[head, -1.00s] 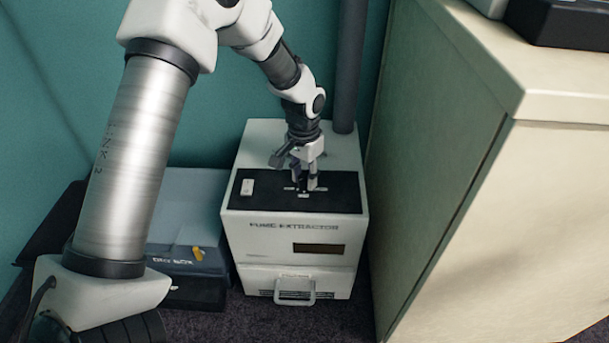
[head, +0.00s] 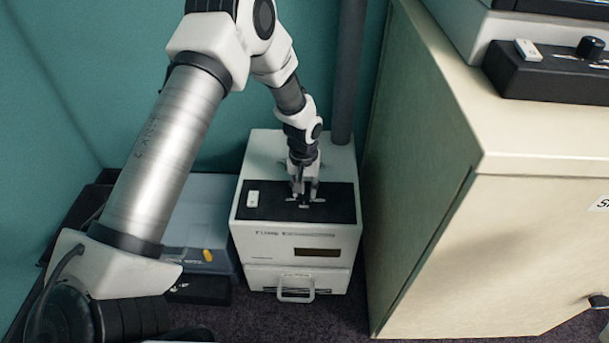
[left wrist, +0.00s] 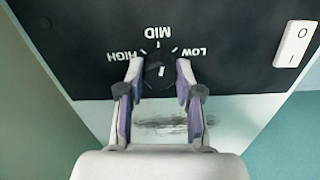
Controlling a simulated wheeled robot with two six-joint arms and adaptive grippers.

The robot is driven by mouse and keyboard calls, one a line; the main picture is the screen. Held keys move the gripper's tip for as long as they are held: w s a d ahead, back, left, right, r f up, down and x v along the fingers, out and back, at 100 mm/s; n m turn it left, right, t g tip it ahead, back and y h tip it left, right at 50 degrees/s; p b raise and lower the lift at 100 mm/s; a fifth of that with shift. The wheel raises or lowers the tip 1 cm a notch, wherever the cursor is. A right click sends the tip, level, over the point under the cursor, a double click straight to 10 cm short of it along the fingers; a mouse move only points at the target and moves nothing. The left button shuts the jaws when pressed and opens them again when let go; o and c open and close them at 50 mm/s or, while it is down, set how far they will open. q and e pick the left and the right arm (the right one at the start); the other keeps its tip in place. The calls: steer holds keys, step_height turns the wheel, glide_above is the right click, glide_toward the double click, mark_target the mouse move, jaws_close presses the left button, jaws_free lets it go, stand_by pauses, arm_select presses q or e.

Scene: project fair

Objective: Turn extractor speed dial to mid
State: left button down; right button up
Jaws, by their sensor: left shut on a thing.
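The fume extractor (head: 270,272) is a white box with a black top panel (head: 340,205) on the floor. Its speed dial (left wrist: 158,72) is a dark round knob with a small white mark, seen in the left wrist view beside the upside-down words HIGH, MID and LOW. My left gripper (head: 304,196) points down over the panel and is shut on the dial, one finger on each side; it also shows in the left wrist view (left wrist: 158,82). I cannot tell exactly which word the mark points at. My right gripper is out of view.
A white rocker switch (left wrist: 295,45) sits on the same panel. A pale cabinet (head: 490,240) stands close on the right, with a black control box (head: 535,82) on top. A grey dry box (head: 205,262) is on the left. A dark pipe (head: 347,75) rises behind the extractor.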

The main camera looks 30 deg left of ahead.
arm_select(q)
steer(key=n+p, duration=0.2)
steer(key=p, duration=0.1)
steer(key=shift+r, duration=0.15)
steer(key=shift+n+p, duration=0.45)
steer(key=shift+n, duration=0.05)
steer(key=shift+f, duration=0.2)
steer(key=c, duration=0.8)
jaws_free()
steer(key=shift+o, duration=0.2)
step_height(320, 180, up, 12)
